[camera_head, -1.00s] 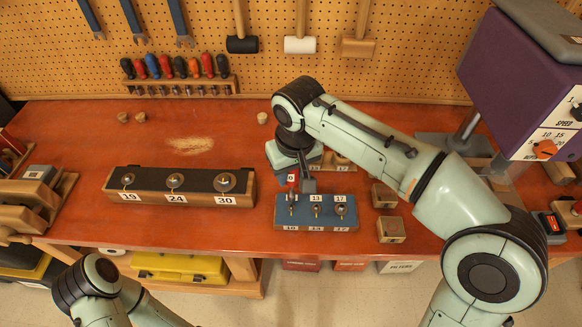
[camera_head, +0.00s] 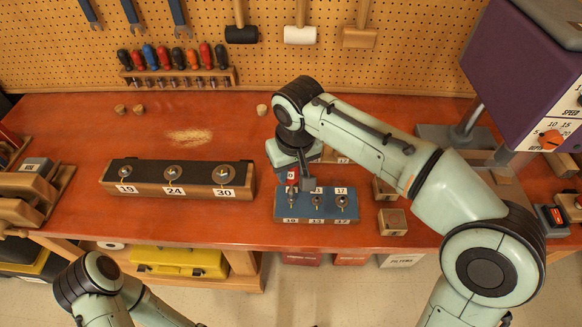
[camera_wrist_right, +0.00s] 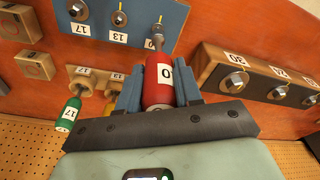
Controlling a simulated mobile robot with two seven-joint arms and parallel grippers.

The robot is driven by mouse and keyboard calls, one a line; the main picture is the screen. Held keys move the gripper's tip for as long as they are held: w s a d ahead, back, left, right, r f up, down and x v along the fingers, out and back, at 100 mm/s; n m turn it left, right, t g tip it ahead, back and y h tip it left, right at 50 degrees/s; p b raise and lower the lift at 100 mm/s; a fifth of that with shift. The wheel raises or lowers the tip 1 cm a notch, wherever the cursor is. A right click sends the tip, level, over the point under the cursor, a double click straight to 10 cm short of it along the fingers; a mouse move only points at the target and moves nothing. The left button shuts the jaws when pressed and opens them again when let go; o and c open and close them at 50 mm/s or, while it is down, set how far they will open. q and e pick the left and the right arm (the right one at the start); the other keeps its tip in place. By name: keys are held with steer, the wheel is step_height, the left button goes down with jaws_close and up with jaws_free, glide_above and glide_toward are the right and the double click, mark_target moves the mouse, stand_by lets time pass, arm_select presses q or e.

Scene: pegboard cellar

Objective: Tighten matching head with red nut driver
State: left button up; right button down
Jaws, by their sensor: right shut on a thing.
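My right gripper (camera_head: 305,183) is shut on the red nut driver (camera_head: 292,175) over the left end of the blue block (camera_head: 328,221). In the right wrist view my right gripper (camera_wrist_right: 158,92) has its blue fingers on both sides of the red nut driver (camera_wrist_right: 157,75), whose label is partly hidden. The driver's tip is at the left bolt head (camera_wrist_right: 157,29); I cannot tell if it is seated. The block's front labels read 10, 13 and 17. The 13 head (camera_head: 315,200) and 17 head (camera_head: 342,201) stand uncovered. My left gripper is out of view.
A wooden block (camera_head: 240,196) with heads 19, 24 and 30 stands left. A green driver marked 17 (camera_wrist_right: 69,113) rests in a wooden holder behind the blue block. Small wooden blocks (camera_head: 393,222) stand right. A purple machine (camera_head: 515,80) is at far right.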

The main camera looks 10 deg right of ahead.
steer(key=shift+f+b, duration=0.5)
steer(key=shift+f, duration=0.45)
stand_by(0.6)
steer(key=m, duration=0.3)
steer(key=shift+p, duration=0.3)
steer(key=m+h, duration=0.1)
steer(key=m, duration=0.3)
steer(key=shift+p, duration=0.3)
steer(key=m, duration=0.4)
steer(key=shift+s+d+f+m+g+h, duration=0.1)
steer(key=shift+m+g+h, duration=0.2)
steer(key=shift+m, duration=0.1)
steer(key=m+p, duration=0.1)
steer(key=m, duration=0.2)
steer(key=shift+m+g, duration=0.3)
steer(key=shift+n, duration=0.4)
